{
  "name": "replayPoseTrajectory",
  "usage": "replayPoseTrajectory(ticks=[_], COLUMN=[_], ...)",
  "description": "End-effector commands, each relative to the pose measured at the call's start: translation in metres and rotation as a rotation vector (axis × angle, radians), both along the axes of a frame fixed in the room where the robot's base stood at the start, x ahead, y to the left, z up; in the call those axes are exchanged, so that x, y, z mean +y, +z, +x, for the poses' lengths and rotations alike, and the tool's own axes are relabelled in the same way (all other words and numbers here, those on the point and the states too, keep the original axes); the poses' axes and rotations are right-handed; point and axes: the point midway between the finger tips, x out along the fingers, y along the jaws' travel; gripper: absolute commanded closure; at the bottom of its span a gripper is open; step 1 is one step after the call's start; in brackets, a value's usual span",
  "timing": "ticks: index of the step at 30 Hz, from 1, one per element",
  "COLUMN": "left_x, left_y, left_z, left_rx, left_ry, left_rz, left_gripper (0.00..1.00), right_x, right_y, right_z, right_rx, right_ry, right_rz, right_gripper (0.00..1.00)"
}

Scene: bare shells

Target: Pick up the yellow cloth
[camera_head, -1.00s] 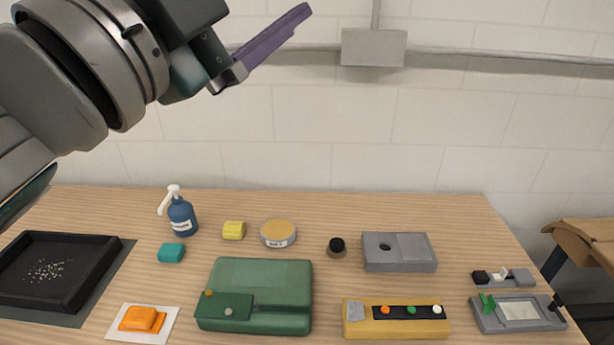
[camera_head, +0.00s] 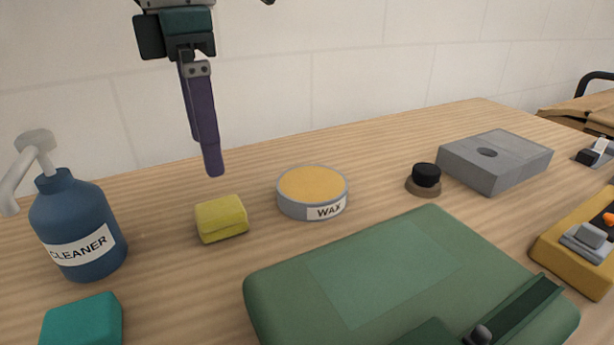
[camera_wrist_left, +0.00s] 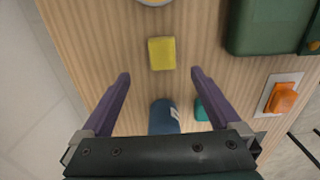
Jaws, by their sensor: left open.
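The yellow cloth (camera_head: 221,218) is a small folded block on the wooden table, between the blue cleaner bottle and the wax tin. It also shows in the left wrist view (camera_wrist_left: 162,53), ahead of the fingertips and roughly midway between their lines. My left gripper (camera_head: 207,172) points down above and just behind the cloth in the head view, apart from it. In the left wrist view its two purple fingers (camera_wrist_left: 160,74) are spread wide with nothing between them at the tips. My right gripper is not in view.
The cleaner bottle (camera_head: 76,226) stands left of the cloth, the wax tin (camera_head: 312,192) right of it. A teal block (camera_head: 83,322) and a green case (camera_head: 400,270) lie nearer. A black knob (camera_head: 425,178) and grey box (camera_head: 495,160) are farther right.

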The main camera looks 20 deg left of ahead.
Motion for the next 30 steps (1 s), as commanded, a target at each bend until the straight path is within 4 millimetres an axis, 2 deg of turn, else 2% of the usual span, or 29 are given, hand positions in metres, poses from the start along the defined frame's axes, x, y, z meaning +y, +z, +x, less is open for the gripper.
replayPoseTrajectory(ticks=[6,11,21,29,30], left_x=[0.003,0.003,0.003,0.003,0.003], left_y=[-0.032,-0.046,-0.093,-0.096,-0.096], left_z=[-0.002,-0.002,-0.004,-0.003,-0.003], left_rx=[0.009,0.007,0.008,0.004,0.004], left_ry=[0.004,0.003,0.004,0.002,0.002], left_rz=[0.011,0.01,0.008,0.007,0.007], left_gripper=[0.03,0.03,0.03,0.03,0.06], right_x=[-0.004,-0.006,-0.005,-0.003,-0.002], right_y=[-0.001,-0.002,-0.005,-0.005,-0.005], right_z=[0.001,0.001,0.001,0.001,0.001], right_rx=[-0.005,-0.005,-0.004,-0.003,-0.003], right_ry=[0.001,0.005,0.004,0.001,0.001], right_rz=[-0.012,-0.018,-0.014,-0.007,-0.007], right_gripper=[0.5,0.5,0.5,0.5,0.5])
